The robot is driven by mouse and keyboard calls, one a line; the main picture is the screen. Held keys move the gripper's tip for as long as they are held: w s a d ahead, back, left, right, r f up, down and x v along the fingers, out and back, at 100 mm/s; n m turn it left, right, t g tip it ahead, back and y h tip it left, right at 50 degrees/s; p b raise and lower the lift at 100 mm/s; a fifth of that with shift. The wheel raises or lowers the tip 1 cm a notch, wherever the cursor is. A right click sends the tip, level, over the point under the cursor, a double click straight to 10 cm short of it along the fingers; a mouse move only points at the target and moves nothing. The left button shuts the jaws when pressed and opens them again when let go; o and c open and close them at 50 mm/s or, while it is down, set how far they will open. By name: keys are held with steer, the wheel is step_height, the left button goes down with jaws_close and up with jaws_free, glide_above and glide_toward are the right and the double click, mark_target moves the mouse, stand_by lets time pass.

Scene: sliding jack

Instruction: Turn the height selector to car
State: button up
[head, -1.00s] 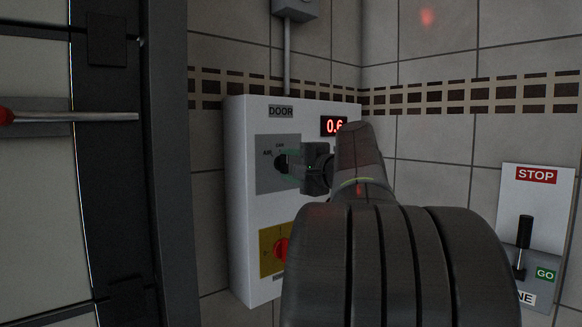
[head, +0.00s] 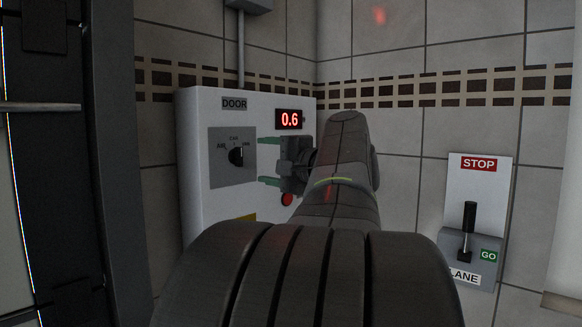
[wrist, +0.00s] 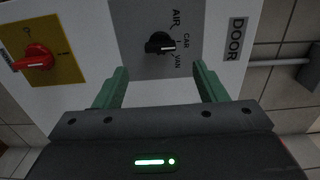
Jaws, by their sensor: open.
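The height selector is a black knob (head: 236,156) on a grey plate (head: 218,176) on the white DOOR box. AIR, CAR and VAN labels are set around it. In the wrist view the knob (wrist: 159,43) has its bar lying toward the CAR label, roughly; the exact angle is hard to read. My gripper (head: 266,161) is open, its green fingers apart and empty. It stands off to the right of the knob in the head view, clear of it. In the wrist view the knob shows beyond and between the fingertips (wrist: 160,70).
A red 0.6 display (head: 289,119) sits on the box. A red rotary switch (wrist: 33,58) on a yellow plate (wrist: 63,50) is on the same panel. A STOP/GO lever (head: 468,222) is on the right wall. A dark frame (head: 108,150) stands at left.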

mark_target(242, 157)
steer(key=v, duration=0.6)
stand_by(0.3)
steer(key=p+x, duration=0.1)
steer(key=x, duration=1.2)
steer(key=shift+w+a, duration=0.25)
steer(key=shift+a, duration=0.05)
